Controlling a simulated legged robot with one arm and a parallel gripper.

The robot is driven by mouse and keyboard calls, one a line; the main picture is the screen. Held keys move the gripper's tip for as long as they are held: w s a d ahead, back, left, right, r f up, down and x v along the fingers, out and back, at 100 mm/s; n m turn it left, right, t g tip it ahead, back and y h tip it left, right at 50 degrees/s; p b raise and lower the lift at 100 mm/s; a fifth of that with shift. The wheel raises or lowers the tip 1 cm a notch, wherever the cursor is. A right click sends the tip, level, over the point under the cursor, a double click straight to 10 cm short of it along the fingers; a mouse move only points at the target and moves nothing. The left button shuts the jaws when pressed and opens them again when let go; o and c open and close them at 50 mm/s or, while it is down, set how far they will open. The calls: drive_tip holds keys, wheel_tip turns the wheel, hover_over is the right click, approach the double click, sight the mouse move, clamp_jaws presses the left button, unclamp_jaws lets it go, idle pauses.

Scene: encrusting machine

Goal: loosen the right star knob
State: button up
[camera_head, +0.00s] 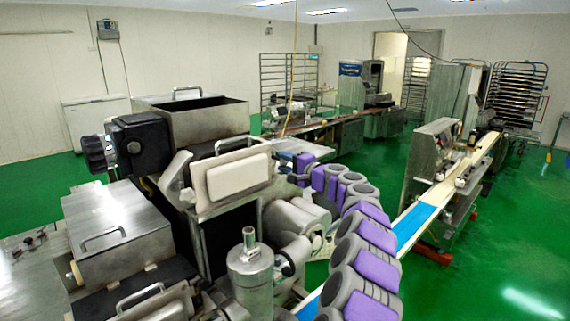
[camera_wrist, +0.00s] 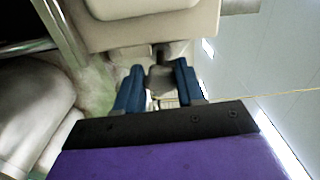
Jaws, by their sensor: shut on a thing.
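The right star knob (camera_wrist: 160,77) shows in the wrist view as a small dark grey piece on a short stem, below a cream-coloured housing (camera_wrist: 150,30). My gripper (camera_wrist: 160,88) has its two blue fingers on either side of the knob and is shut on it. In the head view my gripper (camera_head: 289,171) is at the right side of the machine's cream-coloured panel (camera_head: 238,178). The knob cannot be made out there. Its star shape is not clear in the wrist view.
A steel hopper (camera_head: 190,118) stands behind the panel. A conveyor with a blue belt (camera_head: 412,222) runs on the right. Green floor (camera_head: 480,270) is free at the far right.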

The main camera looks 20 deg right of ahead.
drive_tip(key=o, duration=0.7)
drive_tip(key=shift+f, duration=0.2)
drive_tip(key=o, duration=0.3)
drive_tip(key=shift+w+d, duration=0.15)
drive_tip(key=shift+d, duration=0.1)
drive_tip(key=shift+o, duration=0.2)
drive_tip(key=shift+r, duration=0.1)
drive_tip(key=shift+s+d, duration=0.1)
drive_tip(key=shift+s, duration=0.55)
drive_tip(key=b+v, duration=0.1)
drive_tip(key=v, duration=1.5)
drive_tip(key=shift+d+b, duration=0.2)
drive_tip(key=shift+b, duration=0.2)
